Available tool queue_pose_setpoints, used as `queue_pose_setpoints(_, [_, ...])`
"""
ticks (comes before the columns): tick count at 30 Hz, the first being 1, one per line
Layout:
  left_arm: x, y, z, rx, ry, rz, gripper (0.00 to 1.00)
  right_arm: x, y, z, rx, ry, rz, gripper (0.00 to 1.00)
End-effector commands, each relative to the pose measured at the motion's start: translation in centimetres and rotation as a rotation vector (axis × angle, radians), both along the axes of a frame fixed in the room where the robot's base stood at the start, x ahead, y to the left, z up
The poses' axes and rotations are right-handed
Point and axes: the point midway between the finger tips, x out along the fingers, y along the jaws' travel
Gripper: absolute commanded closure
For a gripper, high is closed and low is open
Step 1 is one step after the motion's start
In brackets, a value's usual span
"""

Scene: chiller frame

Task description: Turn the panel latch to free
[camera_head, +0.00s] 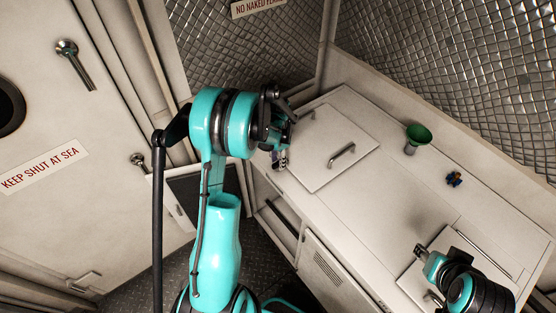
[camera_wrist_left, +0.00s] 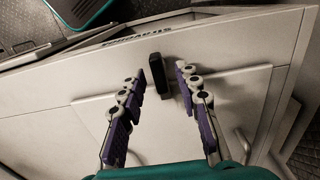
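In the left wrist view a black panel latch (camera_wrist_left: 158,76) stands on the pale counter, lying across the seam at the edge of a lid panel (camera_wrist_left: 90,125). My left gripper (camera_wrist_left: 163,74) is open, with one purple-padded finger on each side of the latch. Whether either finger touches it I cannot tell. In the head view my left gripper (camera_head: 281,157) is over the far left end of the counter, beside the lid panel (camera_head: 318,170), and hides the latch. My right gripper (camera_head: 430,266) is over the counter at the lower right; its fingers are too unclear to read.
The lid's bar handle (camera_head: 341,154) stands up right of my left gripper. A green funnel (camera_head: 417,138) and a small blue-and-orange item (camera_head: 454,179) stand on the counter (camera_head: 385,185). A door with lever handles (camera_head: 75,65) is at left; quilted metal walls rise behind.

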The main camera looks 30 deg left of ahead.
Motion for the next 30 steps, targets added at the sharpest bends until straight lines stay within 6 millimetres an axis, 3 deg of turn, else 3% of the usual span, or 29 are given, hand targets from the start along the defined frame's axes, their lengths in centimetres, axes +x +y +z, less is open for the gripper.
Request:
queue_pose_setpoints(9, [0.0, 0.0, -0.4, 0.0, 0.0, 0.0, 0.67, 0.0, 0.0, 0.0, 0.0, 0.0, 0.0, 0.6])
queue_pose_setpoints(13, [0.0, 0.0, -0.4, 0.0, 0.0, 0.0, 1.0, 0.0, 0.0, 0.0, 0.0, 0.0, 0.0, 0.6])
queue_pose_setpoints(30, [0.0, 0.0, -0.6, 0.0, 0.0, 0.099, 1.0, 0.0, 0.0, -1.2, 0.0, 0.0, 0.0, 0.6])
